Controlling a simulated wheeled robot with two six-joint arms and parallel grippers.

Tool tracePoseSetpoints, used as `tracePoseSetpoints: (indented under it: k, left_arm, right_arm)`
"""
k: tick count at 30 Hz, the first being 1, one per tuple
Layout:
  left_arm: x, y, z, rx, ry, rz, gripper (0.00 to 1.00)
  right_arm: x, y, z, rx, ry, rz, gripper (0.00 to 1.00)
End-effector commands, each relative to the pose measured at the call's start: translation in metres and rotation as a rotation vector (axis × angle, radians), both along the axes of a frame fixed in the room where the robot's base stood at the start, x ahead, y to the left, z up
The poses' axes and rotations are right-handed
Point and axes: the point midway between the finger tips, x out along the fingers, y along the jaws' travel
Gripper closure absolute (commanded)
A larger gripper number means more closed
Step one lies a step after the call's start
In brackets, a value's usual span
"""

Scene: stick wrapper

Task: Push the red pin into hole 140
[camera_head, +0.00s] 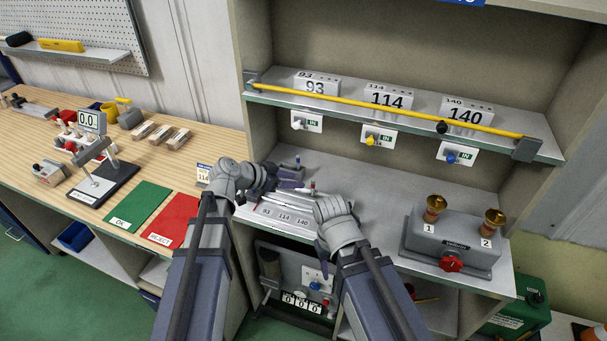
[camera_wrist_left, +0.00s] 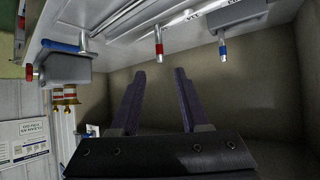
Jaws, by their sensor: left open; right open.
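The red pin (camera_wrist_left: 158,44) shows in the left wrist view as a pale peg with a red band, just beyond my left fingertips and midway between them. In the head view a small red-topped pin (camera_head: 313,186) stands just right of my left gripper (camera_head: 297,182). My left gripper is open and also shows empty in the left wrist view (camera_wrist_left: 159,71). The sloped plate with labels 93, 114 and 140 (camera_head: 302,222) lies in front of it. The hole at 140 cannot be made out. My right gripper (camera_head: 322,252) is partly hidden by its wrist, low at the bench's front edge.
A blue-banded pin (camera_wrist_left: 222,48) stands beside the red one. A yellow bar (camera_head: 400,108) crosses the shelf above, with number blocks behind it. A grey box with two brass cups (camera_head: 452,240) stands at right. The bench between is clear.

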Motion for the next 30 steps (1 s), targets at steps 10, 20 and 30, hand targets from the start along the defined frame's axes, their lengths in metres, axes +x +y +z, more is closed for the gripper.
tracePoseSetpoints:
  k: [10, 20, 30]
  left_arm:
    - [-0.012, 0.016, 0.014, -0.001, 0.000, -0.001, 0.55]
    - [-0.096, -0.031, -0.042, 0.172, 0.388, 0.017, 0.55]
    - [-0.208, -0.013, -0.083, 0.608, 0.782, 0.443, 0.55]
  right_arm:
    - [0.000, 0.000, 0.013, 0.000, 0.000, 0.000, 0.50]
    - [0.000, 0.000, 0.013, 0.000, 0.000, 0.000, 0.50]
    - [0.000, 0.000, 0.013, 0.000, 0.000, 0.000, 0.50]
